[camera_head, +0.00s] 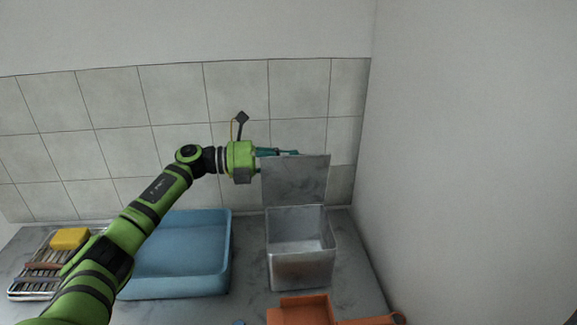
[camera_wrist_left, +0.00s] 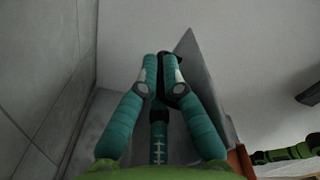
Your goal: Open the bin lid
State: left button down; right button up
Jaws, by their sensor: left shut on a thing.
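The grey metal bin (camera_head: 300,262) stands on the counter at the right, next to the wall. Its lid (camera_head: 295,181) stands upright at the back of the bin, so the bin's mouth is open and its inside looks empty. My left gripper (camera_head: 291,153) is at the top edge of the lid, partly hidden behind it. In the left wrist view my left gripper (camera_wrist_left: 162,62) has its teal fingertips together beside the lid (camera_wrist_left: 205,75), which shows as a tilted grey panel. The gripper is shut on the lid; the exact contact is hard to see.
A blue tray (camera_head: 180,280) stands left of the bin. A rack (camera_head: 32,285) with a yellow sponge (camera_head: 70,238) is at the far left. An orange container (camera_head: 303,311) is in front of the bin. The tiled wall (camera_head: 100,100) is close behind.

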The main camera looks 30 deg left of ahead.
pick_arm(q)
jog(key=shift+w+a+f+n, duration=0.2)
jog(key=shift+w+a+n, duration=0.7)
jog(key=shift+w+n, duration=0.3)
jog(key=c, duration=1.4)
grip_release()
jog(key=v, duration=1.2)
jog(key=shift+s+f, duration=0.1)
